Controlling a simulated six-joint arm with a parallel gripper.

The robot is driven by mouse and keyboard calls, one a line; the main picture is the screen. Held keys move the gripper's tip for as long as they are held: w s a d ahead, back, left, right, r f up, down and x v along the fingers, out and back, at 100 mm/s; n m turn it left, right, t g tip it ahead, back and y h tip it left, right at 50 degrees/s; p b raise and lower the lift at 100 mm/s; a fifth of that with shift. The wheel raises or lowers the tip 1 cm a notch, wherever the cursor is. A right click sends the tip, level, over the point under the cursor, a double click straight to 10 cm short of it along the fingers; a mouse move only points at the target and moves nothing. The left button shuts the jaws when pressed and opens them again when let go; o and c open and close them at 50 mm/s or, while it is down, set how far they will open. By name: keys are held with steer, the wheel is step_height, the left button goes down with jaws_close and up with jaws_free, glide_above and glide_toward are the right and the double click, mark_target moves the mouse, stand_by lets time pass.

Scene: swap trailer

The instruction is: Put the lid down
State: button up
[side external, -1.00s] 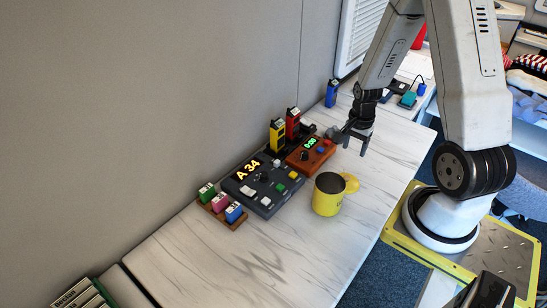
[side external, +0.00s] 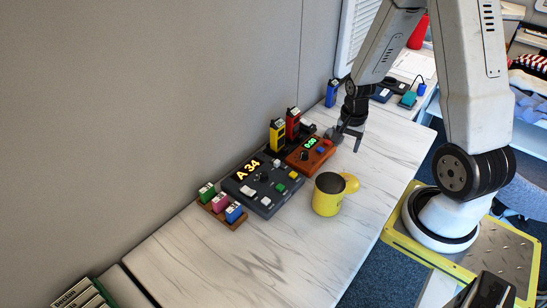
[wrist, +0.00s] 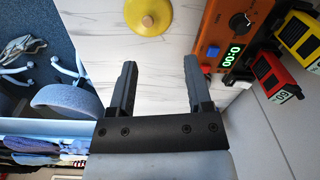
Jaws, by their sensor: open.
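A yellow mug (side external: 326,203) stands upright on the marble-patterned table, its top showing dark. The yellow lid (side external: 350,183) is just behind and right of the mug, partly hidden by it; I cannot tell whether they touch. In the wrist view the lid (wrist: 149,16) shows as a round yellow disc with a small knob, cut off by the top edge. My gripper (side external: 346,143) is open and empty, above the table beyond the mug and lid. In the wrist view its two fingers (wrist: 157,72) are spread with only bare table between them.
An orange timer box (side external: 309,154) is just left of my gripper. A dark panel (side external: 263,186) reading "A 34", a yellow block (side external: 277,135), a red block (side external: 292,124) and a rack of small blocks (side external: 222,205) line the wall side. The table's near part is clear.

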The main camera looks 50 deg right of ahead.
steer(key=a+r+n+t, duration=0.1)
steer(key=a+r+n, duration=0.3)
steer(key=a+n, duration=0.3)
steer(key=a+r+n+t, duration=0.1)
steer(key=a+r+n, duration=0.4)
steer(key=a+n, duration=0.3)
steer(key=a, duration=0.3)
steer(key=shift+w+a+r+n, duration=0.2)
steer(key=shift+w+n, duration=0.1)
